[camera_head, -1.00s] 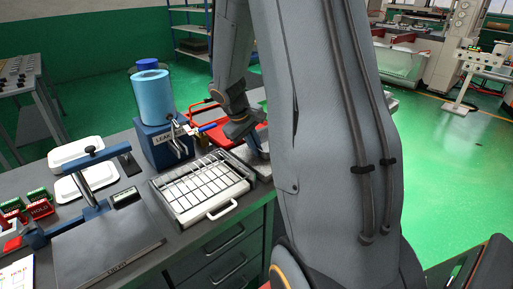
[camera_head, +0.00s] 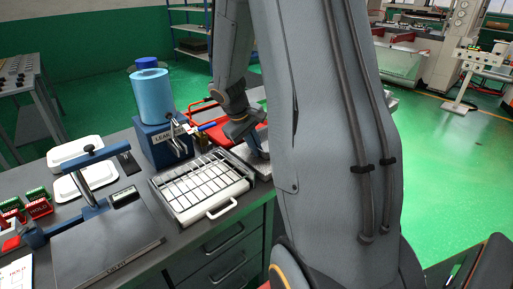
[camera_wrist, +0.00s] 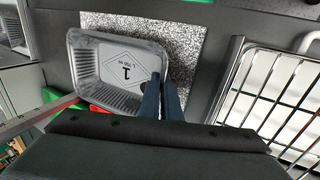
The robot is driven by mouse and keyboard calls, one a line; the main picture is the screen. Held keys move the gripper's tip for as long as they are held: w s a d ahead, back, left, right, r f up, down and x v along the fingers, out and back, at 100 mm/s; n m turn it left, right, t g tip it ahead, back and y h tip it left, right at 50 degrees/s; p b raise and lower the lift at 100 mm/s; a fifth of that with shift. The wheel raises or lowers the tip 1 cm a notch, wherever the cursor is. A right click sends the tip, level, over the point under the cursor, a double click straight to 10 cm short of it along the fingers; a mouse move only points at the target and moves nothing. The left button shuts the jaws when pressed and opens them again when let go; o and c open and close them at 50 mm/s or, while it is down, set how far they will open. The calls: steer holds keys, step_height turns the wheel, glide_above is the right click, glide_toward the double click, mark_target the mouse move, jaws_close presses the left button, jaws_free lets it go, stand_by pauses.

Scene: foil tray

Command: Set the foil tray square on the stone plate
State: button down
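In the wrist view the foil tray (camera_wrist: 118,68), silver with ribbed walls and a label reading 1, lies over the left part of the speckled grey stone plate (camera_wrist: 187,40). Its left side reaches past the plate's left edge, and it looks slightly turned against the plate. The two dark blue fingers of my gripper (camera_wrist: 162,84) are close together with the tray's right wall between them. They appear shut on that wall. The fingers hide part of the rim. Whether the tray bottom touches the plate I cannot tell. In the head view my arm hides most of this area.
A wire rack in a white handled pan (camera_head: 228,208) stands close beside the plate; its rails (camera_wrist: 228,78) show right in the wrist view. A blue stand with a light-blue cylinder (camera_head: 152,95), white dishes (camera_head: 75,150) and a blue-armed device (camera_head: 90,205) stand left.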

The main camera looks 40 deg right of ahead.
steer(key=shift+f, duration=0.15)
steer(key=c, duration=1.9)
jaws_free()
steer(key=shift+b+v, duration=0.5)
steer(key=shift+v, duration=3.4)
